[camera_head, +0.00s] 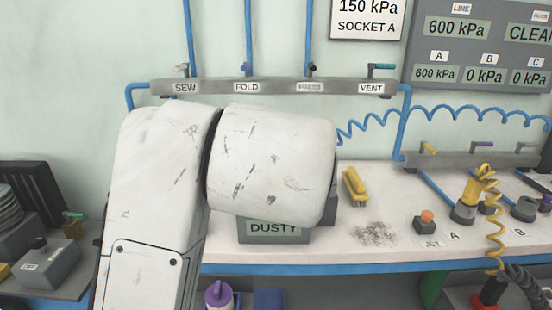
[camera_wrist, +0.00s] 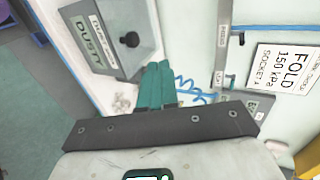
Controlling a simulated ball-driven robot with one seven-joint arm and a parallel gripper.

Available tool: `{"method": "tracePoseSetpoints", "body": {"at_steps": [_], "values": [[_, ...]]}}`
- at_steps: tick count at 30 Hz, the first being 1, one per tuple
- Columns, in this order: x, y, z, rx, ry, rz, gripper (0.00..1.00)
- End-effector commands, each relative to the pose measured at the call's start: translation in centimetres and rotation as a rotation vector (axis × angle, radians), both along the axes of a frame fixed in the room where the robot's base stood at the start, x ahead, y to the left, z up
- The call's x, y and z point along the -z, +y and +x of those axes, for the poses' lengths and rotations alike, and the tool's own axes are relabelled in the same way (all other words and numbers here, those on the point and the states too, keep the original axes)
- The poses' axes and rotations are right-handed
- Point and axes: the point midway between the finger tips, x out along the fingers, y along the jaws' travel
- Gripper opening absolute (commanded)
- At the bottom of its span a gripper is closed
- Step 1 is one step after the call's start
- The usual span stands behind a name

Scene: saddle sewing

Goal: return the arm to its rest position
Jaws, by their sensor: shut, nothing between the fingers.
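My arm's white, scuffed links fill the left and centre of the head view, raised in front of the bench (camera_head: 350,256). My gripper is hidden in the head view. In the wrist view my gripper (camera_wrist: 158,66) shows as two teal fingers pressed together, with nothing between them. The fingers appear near a grey box with a black knob (camera_wrist: 130,40) and a "DUSTY" label; whether they touch it I cannot tell. This box also shows in the head view (camera_head: 244,236), partly behind my arm.
A grey valve bar (camera_head: 217,88) with SEW, FOLD, PRESS and VENT labels is on the wall. On the bench are a yellow tool (camera_head: 354,187), grey dust (camera_head: 376,234), an orange button (camera_head: 427,216) and a yellow coiled hose (camera_head: 495,228). A pressure panel (camera_head: 415,45) hangs upper right.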

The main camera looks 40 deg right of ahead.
Motion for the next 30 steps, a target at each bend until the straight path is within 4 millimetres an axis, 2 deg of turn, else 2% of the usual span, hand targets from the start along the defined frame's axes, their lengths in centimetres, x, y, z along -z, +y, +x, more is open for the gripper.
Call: {"method": "tracePoseSetpoints", "body": {"at_steps": [4,12,18,23,26,30], "values": [[-0.6,0.7,-0.9,-0.001,-0.001,0.000,0.00],[-0.7,0.8,-1.1,0.000,0.000,0.000,0.00],[0.0,-0.5,-0.1,-0.081,0.083,-0.166,0.00],[2.8,-2.1,0.9,-0.233,0.253,-0.403,0.00],[5.5,-3.1,1.1,-0.348,0.383,-0.535,0.00],[10.2,-4.5,0.4,-0.528,0.579,-0.688,0.00]]}}
